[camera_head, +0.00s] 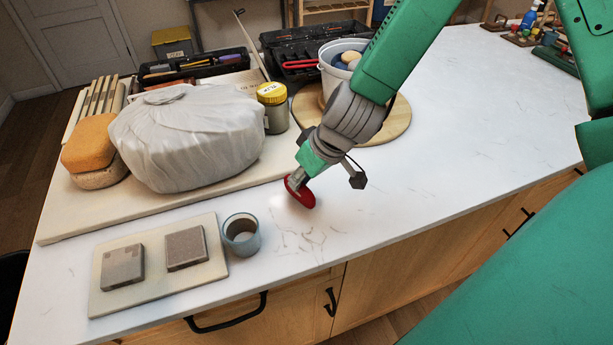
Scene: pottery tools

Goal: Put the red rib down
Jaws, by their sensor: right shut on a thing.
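The red rib (301,194) is a small, rounded red piece over the white countertop, right of the grey cup. My right gripper (303,177) is shut on the red rib and points down and to the left. The rib is close to the counter surface; I cannot tell whether it touches it. The fingers partly hide the rib's upper edge. My left gripper is not in view.
A grey cup (241,236) stands beside a board (157,296) with two square tiles. A cloth-covered lump (187,135), sponges (90,143) and a yellow-lidded jar (274,108) stand behind. A white bucket (330,72) is on a round board.

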